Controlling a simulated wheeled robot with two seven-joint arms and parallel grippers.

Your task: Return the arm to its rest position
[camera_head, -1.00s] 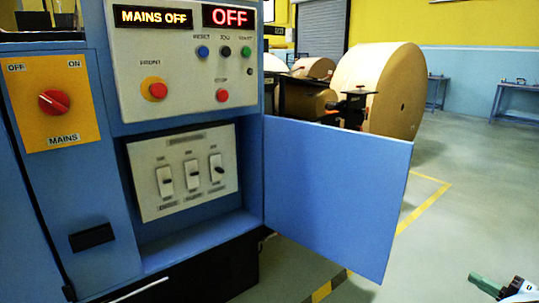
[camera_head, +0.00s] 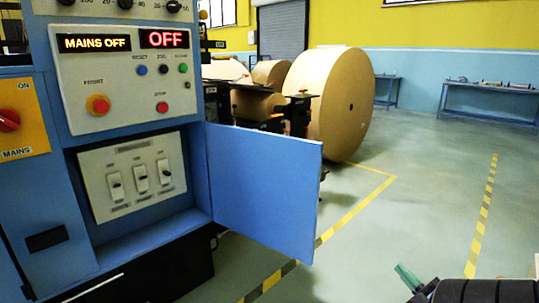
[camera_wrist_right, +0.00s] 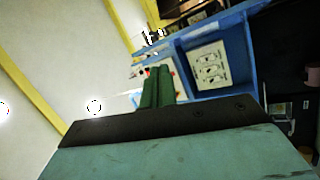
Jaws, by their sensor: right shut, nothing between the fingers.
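My right gripper (camera_head: 406,278) shows at the bottom right of the head view, with dark parts of my arm beside it. In the right wrist view its green fingers (camera_wrist_right: 158,88) are together and hold nothing. It is clear of the blue cabinet (camera_head: 120,232), in open space to the right of it. The left gripper is not in view. The cabinet's display (camera_head: 93,43) reads MAINS OFF and the other display (camera_head: 164,38) reads OFF.
The blue door (camera_head: 262,190) stands open, jutting right from the cabinet beside a recess with three switches (camera_head: 133,176). The red mains knob (camera_head: 8,120) is at the left edge. A large kraft roll (camera_head: 335,105) stands behind. Floor (camera_head: 420,190) at right is clear.

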